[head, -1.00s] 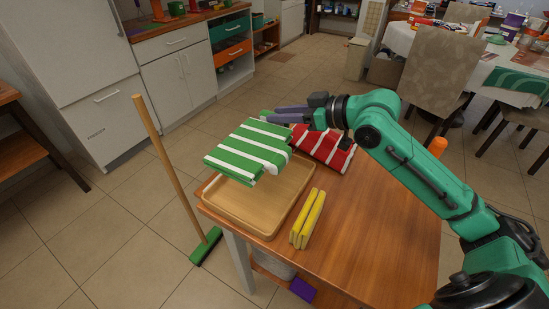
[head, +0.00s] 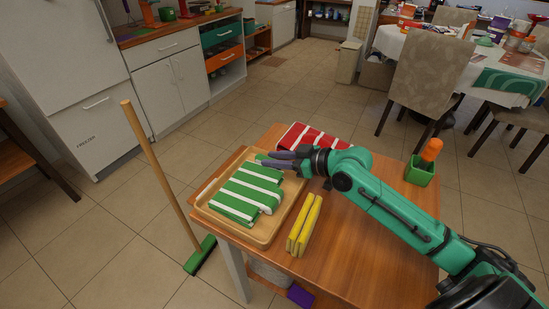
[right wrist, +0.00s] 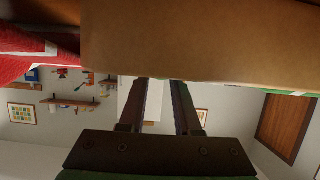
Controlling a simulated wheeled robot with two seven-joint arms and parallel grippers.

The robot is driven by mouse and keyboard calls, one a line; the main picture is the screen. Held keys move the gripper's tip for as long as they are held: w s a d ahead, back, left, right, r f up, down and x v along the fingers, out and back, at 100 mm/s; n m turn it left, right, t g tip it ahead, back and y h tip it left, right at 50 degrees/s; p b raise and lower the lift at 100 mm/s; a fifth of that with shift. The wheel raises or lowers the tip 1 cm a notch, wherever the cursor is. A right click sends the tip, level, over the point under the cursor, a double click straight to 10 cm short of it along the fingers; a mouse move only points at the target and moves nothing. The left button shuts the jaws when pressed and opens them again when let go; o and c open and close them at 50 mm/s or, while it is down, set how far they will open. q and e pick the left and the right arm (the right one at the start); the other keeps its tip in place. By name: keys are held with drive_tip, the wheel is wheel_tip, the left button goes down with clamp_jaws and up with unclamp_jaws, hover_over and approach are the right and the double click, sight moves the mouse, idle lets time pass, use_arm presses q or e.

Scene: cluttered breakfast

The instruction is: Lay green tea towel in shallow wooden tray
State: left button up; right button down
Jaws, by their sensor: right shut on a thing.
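The green tea towel (head: 248,192), with white stripes, lies folded in the shallow wooden tray (head: 262,236), mostly flat within its rim. My right gripper (head: 277,160) is at the tray's far right corner, shut on the towel's far end, low over the rim. In the right wrist view its two fingers (right wrist: 160,90) reach up to a large tan surface that hides the tips. A thin green and white strip of towel (right wrist: 285,92) shows at the right there. My left gripper is not in view.
A red striped cloth (head: 312,138) lies behind the gripper on the wooden table (head: 360,235). A green container (head: 420,171) holding an orange item stands at the table's right. A broom (head: 160,175) stands at the left.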

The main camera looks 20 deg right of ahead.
drive_tip(key=shift+f, duration=0.2)
drive_tip(key=c, duration=0.6)
unclamp_jaws()
drive_tip(key=shift+r, duration=0.35)
drive_tip(key=shift+d+r, duration=0.15)
drive_tip(key=shift+r, duration=0.05)
drive_tip(key=v, duration=0.3)
drive_tip(key=shift+s+d+f, duration=0.1)
drive_tip(key=shift+s+f, duration=0.05)
drive_tip(key=v, duration=0.8)
drive_tip(key=shift+s+r, duration=0.2)
drive_tip(key=shift+d, duration=0.1)
